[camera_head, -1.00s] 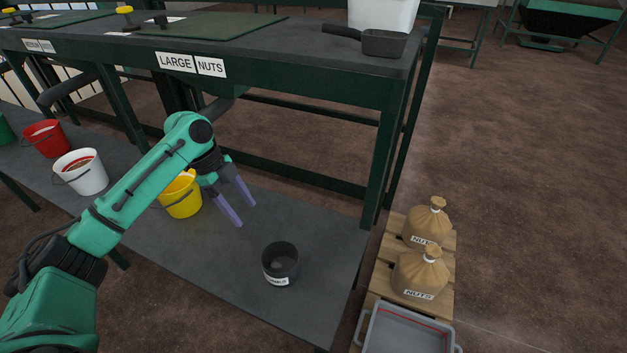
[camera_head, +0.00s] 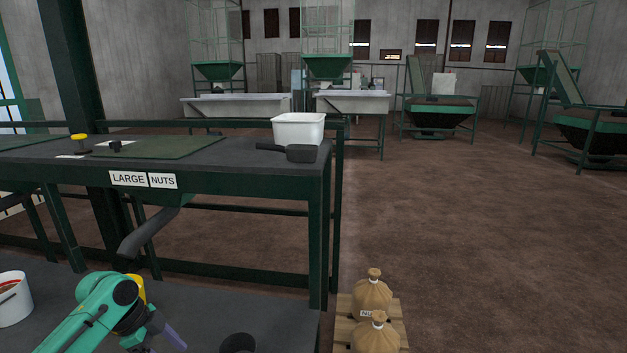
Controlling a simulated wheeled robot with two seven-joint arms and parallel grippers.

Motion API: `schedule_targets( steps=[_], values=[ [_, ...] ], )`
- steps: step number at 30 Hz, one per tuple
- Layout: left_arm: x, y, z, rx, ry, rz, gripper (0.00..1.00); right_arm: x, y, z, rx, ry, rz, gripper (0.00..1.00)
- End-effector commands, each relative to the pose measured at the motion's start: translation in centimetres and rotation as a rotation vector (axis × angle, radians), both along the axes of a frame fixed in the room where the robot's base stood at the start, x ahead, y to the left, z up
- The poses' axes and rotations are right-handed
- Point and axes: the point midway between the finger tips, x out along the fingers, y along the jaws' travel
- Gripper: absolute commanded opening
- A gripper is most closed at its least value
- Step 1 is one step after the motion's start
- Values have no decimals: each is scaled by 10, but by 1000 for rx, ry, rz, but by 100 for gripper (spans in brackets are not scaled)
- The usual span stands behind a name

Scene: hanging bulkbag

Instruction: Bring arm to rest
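My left arm (camera_head: 92,315) comes in from the bottom left, bent above the low dark shelf. Its gripper (camera_head: 163,344) with purple fingers is at the bottom edge and partly cut off. The fingers look apart, with nothing seen between them. A dark cup (camera_head: 238,344) stands to its right, cut off by the frame. My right gripper is not in view.
The dark sorting table (camera_head: 225,152) labelled LARGE NUTS stands behind, with a chute (camera_head: 150,232) hanging below it. A white tub (camera_head: 299,129) and a dark scoop (camera_head: 300,153) are on top. Nut sacks (camera_head: 372,293) sit on a pallet (camera_head: 343,318) at right. Floor beyond is open.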

Motion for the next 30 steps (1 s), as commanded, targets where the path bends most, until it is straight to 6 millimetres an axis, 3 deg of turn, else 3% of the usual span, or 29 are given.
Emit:
schedule_targets(
  steps=[5, 8, 11, 14, 17, 20, 21, 24, 27, 30],
  values=[
    [11, 10, -37, -4, 21, 246, 68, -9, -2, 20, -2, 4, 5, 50],
    [10, 20, -71, 7, 36, 416, 68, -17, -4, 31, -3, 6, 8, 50],
    [-4, 31, -111, 35, 55, 591, 68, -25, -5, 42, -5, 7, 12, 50],
    [-35, 41, -154, 79, 78, 760, 68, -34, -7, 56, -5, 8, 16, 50],
    [-90, 45, -199, 141, 102, 919, 68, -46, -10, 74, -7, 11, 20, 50],
    [-173, 37, -239, 210, 130, 1043, 68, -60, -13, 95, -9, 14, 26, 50],
    [-208, 29, -250, 231, 142, 1077, 68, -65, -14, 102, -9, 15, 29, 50],
    [-292, 2, -268, 257, 177, 1122, 68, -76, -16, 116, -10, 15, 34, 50],
    [-349, -24, -274, 256, 207, 1137, 68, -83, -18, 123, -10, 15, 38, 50],
    [-376, -38, -277, 248, 224, 1140, 68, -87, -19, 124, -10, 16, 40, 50]
  ],
)
